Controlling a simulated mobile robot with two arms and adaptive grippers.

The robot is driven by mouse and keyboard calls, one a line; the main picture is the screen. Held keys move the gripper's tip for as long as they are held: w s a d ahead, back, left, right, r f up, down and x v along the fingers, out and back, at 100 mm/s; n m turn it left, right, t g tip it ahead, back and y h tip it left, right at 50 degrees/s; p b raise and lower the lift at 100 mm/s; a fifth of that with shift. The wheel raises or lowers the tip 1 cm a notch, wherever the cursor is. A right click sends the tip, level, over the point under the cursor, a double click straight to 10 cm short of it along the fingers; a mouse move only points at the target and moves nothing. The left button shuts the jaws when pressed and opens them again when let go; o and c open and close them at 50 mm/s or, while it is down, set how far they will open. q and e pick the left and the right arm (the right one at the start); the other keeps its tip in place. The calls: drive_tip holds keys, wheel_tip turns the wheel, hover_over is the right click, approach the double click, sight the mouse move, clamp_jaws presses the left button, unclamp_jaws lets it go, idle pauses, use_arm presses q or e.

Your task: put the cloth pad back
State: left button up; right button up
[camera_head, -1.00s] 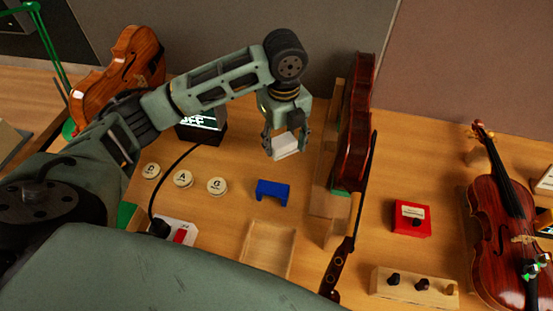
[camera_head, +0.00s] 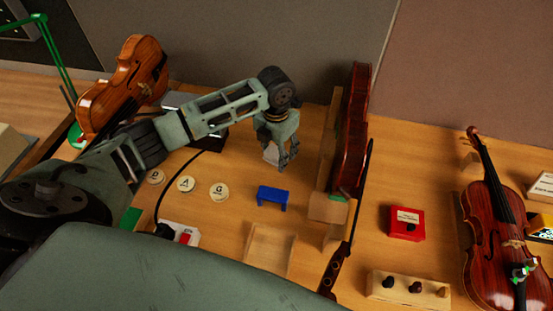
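A small white block-like thing, seemingly the cloth pad (camera_head: 271,153), is at the fingers of my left gripper (camera_head: 281,153), above the back middle of the bench. It shows to the left of the dark fingertips, its narrow side toward the camera. The fingers partly overlap each other, so I cannot tell whether they grip it. An empty shallow wooden tray (camera_head: 249,262) lies on the bench in front. My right gripper is not in view.
A blue stand (camera_head: 272,196) and round lettered discs (camera_head: 219,192) lie in front of the gripper. An upright violin (camera_head: 353,130) in a wooden holder stands close to its right. A red box (camera_head: 405,224), a peg block (camera_head: 407,290) and another violin (camera_head: 492,235) are farther right.

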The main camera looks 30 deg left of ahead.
sight(276, 162)
use_arm(q)
wheel_tip(276, 162, down, 4)
drive_tip(key=shift+p, duration=0.5)
drive_tip(key=shift+f, duration=0.35)
drive_tip(key=shift+f, duration=0.15)
drive_tip(key=o, duration=1)
drive_tip(key=shift+o, duration=0.2)
